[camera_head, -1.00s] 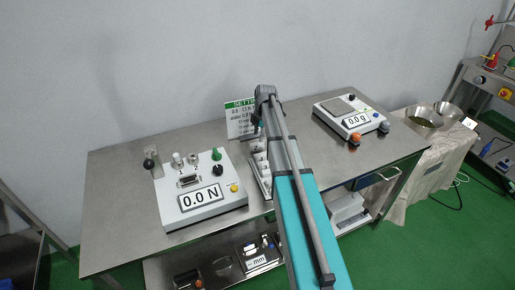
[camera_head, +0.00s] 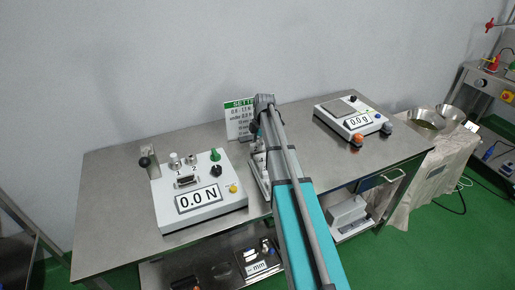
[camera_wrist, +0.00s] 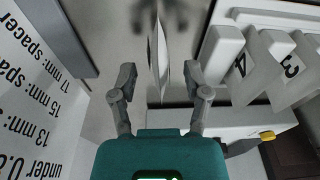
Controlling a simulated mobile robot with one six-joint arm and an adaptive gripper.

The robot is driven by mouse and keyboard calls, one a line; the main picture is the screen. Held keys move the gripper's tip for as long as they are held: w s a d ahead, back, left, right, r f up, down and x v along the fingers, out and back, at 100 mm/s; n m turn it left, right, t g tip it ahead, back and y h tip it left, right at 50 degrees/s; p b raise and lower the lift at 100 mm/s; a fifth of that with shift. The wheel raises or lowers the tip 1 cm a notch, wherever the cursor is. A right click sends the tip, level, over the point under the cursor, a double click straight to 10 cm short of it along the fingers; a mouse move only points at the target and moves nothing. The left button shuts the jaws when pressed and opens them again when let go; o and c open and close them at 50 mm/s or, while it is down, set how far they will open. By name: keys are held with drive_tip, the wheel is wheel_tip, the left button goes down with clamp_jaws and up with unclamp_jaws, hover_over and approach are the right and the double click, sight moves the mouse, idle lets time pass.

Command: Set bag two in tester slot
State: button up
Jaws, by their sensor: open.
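The white force tester (camera_head: 205,207) stands on the left of the steel table and reads 0.0 N. A small dark slotted fitting (camera_head: 187,181) is on its top, below knobs marked 1 and 2. A white rack (camera_head: 257,172) beside it is partly hidden by my arm. In the wrist view, white rack holders (camera_wrist: 262,65) at the right carry 3 and 4; no label 2 shows. My gripper (camera_wrist: 162,92) is open. A thin pale upright piece (camera_wrist: 157,55) lies beyond and between its fingertips, perhaps a bag seen edge-on; I cannot tell which.
A settings sign (camera_head: 238,119) stands behind the rack, close on the left in the wrist view (camera_wrist: 40,90). A scale (camera_head: 352,115) reading 0.0 g is on the table's right. Metal bowls (camera_head: 425,120) stand farther right. The table's left end (camera_head: 115,190) is bare.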

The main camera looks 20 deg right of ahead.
drive_tip(key=shift+c, duration=0.2)
drive_tip(key=c, duration=0.8)
drive_tip(key=shift+o, duration=0.2)
drive_tip(key=shift+r, duration=0.1)
drive_tip(key=shift+r+p, duration=0.9)
drive_tip(key=shift+p, duration=0.15)
drive_tip(key=s+a+r+p, duration=0.2)
drive_tip(key=s+r+p, duration=0.9)
drive_tip(key=s, duration=0.2)
drive_tip(key=shift+s+a, duration=0.35)
drive_tip(key=shift+a, duration=0.05)
